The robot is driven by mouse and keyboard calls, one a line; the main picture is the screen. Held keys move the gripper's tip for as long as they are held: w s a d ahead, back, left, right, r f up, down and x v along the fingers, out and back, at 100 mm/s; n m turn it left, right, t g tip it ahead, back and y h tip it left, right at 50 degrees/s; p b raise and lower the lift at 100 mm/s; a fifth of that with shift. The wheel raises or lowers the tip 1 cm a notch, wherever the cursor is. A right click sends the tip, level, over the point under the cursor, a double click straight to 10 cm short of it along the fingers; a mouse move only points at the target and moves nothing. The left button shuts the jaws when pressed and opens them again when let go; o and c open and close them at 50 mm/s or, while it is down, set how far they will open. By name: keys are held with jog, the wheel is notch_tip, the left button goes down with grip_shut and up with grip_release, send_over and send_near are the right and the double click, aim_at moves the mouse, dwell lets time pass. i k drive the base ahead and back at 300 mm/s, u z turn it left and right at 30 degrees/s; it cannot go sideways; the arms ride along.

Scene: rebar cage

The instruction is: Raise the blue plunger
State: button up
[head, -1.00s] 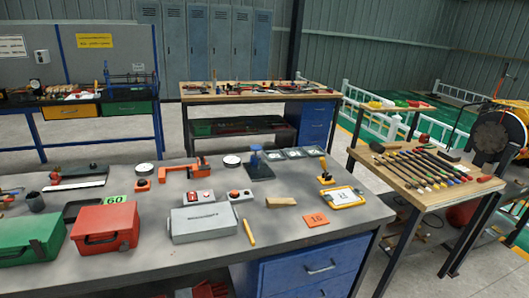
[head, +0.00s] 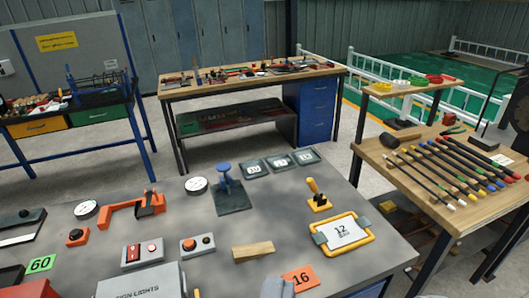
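The blue plunger (head: 223,175) stands upright on a dark square base plate (head: 233,201) near the middle of the grey bench. It has a round flat blue top on a short blue stem. Nothing touches it, and how far its stem is pushed in cannot be told. A small grey shape at the bottom edge, overlapping the orange card, looks like a tip of my gripper (head: 278,289). It is well in front of the plunger and apart from it. The rest of the gripper is out of frame, so its opening does not show.
An orange clamp (head: 134,207) and a white dial (head: 196,185) stand left of the plunger. Grey tiles (head: 280,161) lie behind right. A yellow lever (head: 317,194), a yellow-framed panel (head: 342,232), a wooden block (head: 259,250) and button boxes (head: 197,246) lie around it.

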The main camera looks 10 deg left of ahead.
aim_at(223, 167)
jog(key=u, duration=0.3)
jog(key=i, duration=1.35)
jog(key=u, duration=0.7)
